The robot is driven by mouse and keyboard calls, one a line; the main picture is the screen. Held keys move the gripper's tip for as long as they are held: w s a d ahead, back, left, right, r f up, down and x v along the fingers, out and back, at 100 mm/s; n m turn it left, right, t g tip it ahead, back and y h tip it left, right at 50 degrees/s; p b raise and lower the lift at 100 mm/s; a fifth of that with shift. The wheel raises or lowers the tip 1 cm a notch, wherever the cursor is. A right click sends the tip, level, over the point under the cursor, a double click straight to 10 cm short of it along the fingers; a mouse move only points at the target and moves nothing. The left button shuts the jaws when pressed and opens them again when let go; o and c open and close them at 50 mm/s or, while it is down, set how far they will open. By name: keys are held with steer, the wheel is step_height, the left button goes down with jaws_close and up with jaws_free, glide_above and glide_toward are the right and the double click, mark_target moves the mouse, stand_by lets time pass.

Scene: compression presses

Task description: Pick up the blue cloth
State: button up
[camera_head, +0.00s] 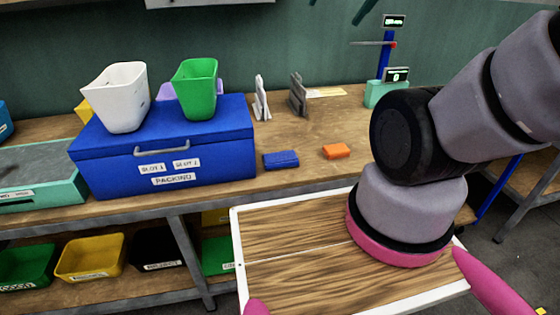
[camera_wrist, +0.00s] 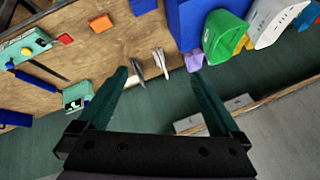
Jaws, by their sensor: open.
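The blue cloth (camera_head: 281,160) is a small flat folded blue piece. It lies on the wooden bench, near the front edge, between the big blue box and an orange piece. In the wrist view the blue cloth (camera_wrist: 143,6) shows at the top edge, partly cut off. My gripper (camera_wrist: 158,76) is open, its two dark green fingers wide apart with nothing between them. It is apart from the cloth and points toward the bench and back wall. In the head view my arm shows at right, but the fingers cannot be seen.
The blue packing box (camera_head: 165,160) stands left of the cloth, carrying a white bin (camera_head: 117,98) and a green bin (camera_head: 195,88). The orange piece (camera_head: 337,151) lies to its right. Upright grey and white holders (camera_head: 297,95) stand behind. Bare bench surrounds the cloth.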

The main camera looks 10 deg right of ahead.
steer(key=w+a+f+m+g+y, duration=0.1)
steer(key=w+f+m, duration=0.15)
steer(key=w, duration=0.25)
steer(key=w+a+f+m+g, duration=0.1)
steer(key=w+f+g, duration=0.1)
steer(key=w+f, duration=0.3)
steer(key=m+g+y, duration=0.1)
steer(key=m+g, duration=0.3)
steer(key=m, duration=0.6)
glide_above(281, 157)
steer(key=d, duration=0.3)
steer(key=f, duration=3.6)
steer(key=shift+a+f, duration=0.25)
steer(key=x, duration=0.5)
steer(key=shift+a+f, duration=0.15)
steer(key=shift+f, duration=0.1)
steer(key=shift+c, duration=0.3)
